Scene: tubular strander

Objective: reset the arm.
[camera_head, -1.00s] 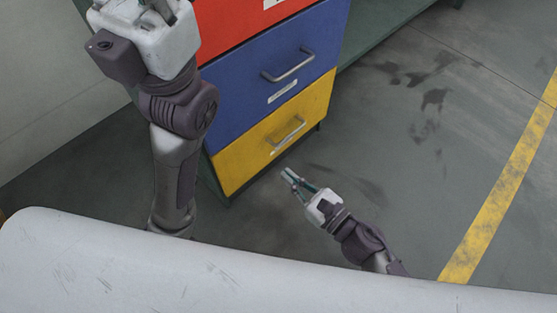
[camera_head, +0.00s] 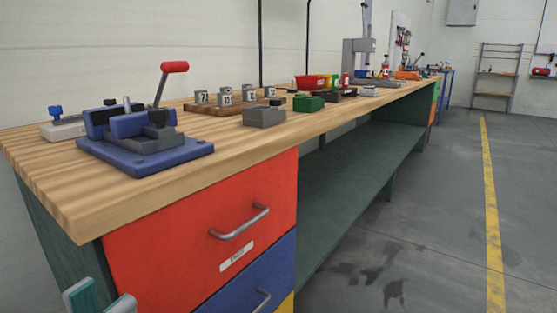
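Only the tips of my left gripper (camera_head: 100,299) show, at the bottom left edge, in front of the red drawer (camera_head: 190,235) of the workbench. Its two grey-green finger pads stand apart with nothing seen between them. The rest of the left arm is below the picture. My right gripper and arm are out of view.
A wooden bench top (camera_head: 60,180) holds a blue vise (camera_head: 145,140) with a red-knobbed lever, a grey block (camera_head: 264,117), a green box (camera_head: 308,103) and a red bin (camera_head: 312,82). Open floor (camera_head: 430,220) with a yellow line (camera_head: 490,210) lies right.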

